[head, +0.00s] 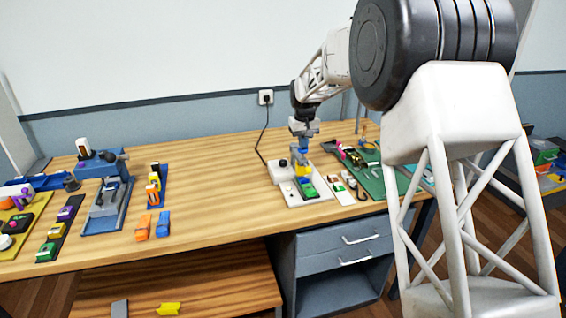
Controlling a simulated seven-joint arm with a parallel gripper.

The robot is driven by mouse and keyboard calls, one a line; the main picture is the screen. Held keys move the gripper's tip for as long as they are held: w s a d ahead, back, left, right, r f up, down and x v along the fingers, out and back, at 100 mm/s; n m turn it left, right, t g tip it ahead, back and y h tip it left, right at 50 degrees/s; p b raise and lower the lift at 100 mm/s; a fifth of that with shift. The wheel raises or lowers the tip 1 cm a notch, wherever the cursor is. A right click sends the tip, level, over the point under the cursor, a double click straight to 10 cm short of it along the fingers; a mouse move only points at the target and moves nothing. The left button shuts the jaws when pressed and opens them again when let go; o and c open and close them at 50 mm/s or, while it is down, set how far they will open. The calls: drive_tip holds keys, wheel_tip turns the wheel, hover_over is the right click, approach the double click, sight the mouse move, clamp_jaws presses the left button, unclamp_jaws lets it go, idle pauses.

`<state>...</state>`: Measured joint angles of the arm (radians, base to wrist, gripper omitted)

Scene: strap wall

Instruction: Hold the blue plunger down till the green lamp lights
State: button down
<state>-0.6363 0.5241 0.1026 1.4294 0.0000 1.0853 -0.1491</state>
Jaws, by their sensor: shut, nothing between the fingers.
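A white device with a pale base (318,196) stands on the bench right of centre. On it a small blue part, likely the plunger (300,157), shows above a yellow part (303,171). My gripper (303,148) is shut and empty, pointing down directly over the blue part. At this size I cannot tell whether it touches or presses it. A green part (308,188) sits at the front of the base. I cannot tell whether it is the lamp or whether any lamp is lit.
A black cable runs from the device to a wall socket (265,97). A green mat (392,186) with small tools lies to the right. A blue-grey press (106,205) and coloured blocks stand on the left. The bench (215,190) between is clear.

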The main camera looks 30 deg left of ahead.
drive_tip(key=shift+s+f, duration=0.1)
drive_tip(key=shift+f, duration=1.6)
idle(2.7)
drive_tip(key=shift+r, duration=0.15)
drive_tip(key=shift+r, duration=3.75)
drive_tip(key=shift+d, duration=0.1)
